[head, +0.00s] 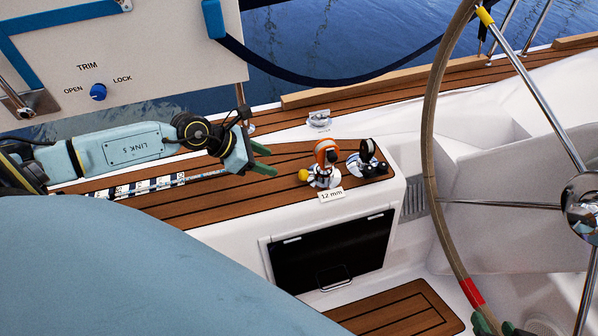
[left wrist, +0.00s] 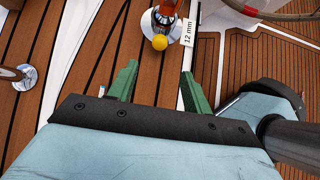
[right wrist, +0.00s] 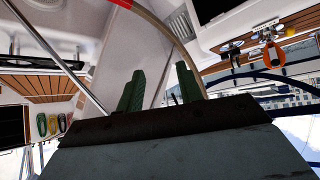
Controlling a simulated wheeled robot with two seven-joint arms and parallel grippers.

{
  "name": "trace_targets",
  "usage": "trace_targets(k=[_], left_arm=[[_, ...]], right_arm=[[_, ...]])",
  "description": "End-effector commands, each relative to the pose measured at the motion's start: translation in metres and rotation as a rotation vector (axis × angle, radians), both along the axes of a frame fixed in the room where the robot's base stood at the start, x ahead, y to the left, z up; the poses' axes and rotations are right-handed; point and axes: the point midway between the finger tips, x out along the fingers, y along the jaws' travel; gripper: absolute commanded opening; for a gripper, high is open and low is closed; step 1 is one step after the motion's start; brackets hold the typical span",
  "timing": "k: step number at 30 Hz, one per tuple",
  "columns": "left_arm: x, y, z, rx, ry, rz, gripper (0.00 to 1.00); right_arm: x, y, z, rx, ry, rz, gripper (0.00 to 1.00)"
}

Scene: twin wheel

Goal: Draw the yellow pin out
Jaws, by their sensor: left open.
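The yellow pin shows as a round yellow knob (head: 303,175) at the left foot of an orange block (head: 326,152) on the teak side deck. In the left wrist view the yellow knob (left wrist: 160,42) lies ahead of my fingers, between their lines. My left gripper (head: 268,160) is open and empty, a short way left of the knob and apart from it. The pin's shaft is hidden. My right gripper (head: 500,326) is at the bottom right by the steering wheel; in the right wrist view its fingers (right wrist: 160,85) are apart with nothing held.
A black block (head: 367,158) stands right of the orange one, with a "12 mm" label (head: 332,195) in front. The steering wheel (head: 431,130) fills the right side. A striped strip (head: 140,187) lies on the deck under my left arm. A white TRIM panel (head: 150,60) hangs above.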

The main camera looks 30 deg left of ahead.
Motion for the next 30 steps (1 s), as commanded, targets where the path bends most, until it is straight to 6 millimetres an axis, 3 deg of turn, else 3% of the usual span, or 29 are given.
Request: trace_targets(k=[6,15,30], left_arm=[[0.013,-0.011,-0.018,-0.004,-0.001,0.002,0.49],[0.029,-0.025,-0.039,-0.003,-0.001,0.001,0.49],[0.054,-0.046,-0.072,-0.004,-0.001,0.002,0.49]], right_arm=[[0.027,0.014,0.026,0.056,-0.219,0.020,0.36],[0.050,0.030,0.071,0.137,-0.513,0.043,0.36],[0.051,0.045,0.151,0.278,-0.991,0.071,0.36]])
